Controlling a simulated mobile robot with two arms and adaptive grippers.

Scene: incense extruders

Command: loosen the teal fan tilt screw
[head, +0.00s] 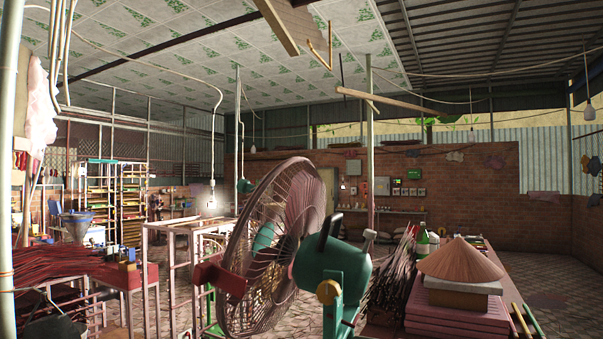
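The teal fan stands close in front of me, with its round wire cage (270,245) turned edge-on and its teal motor housing (345,265) to the right of the cage. A round brass-coloured knob (328,291), which looks like the tilt screw, sits low on the near side of the housing. I cannot tell how tight it is. A black upright piece (331,226) stands on top of the housing. The fan's lower stand runs out of the bottom of the picture. Neither of my grippers is in view, and nothing touches the knob.
A pale metal frame (172,235) stands at left. A dark red block (219,278) shows by the cage. Tiled floor is open behind.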

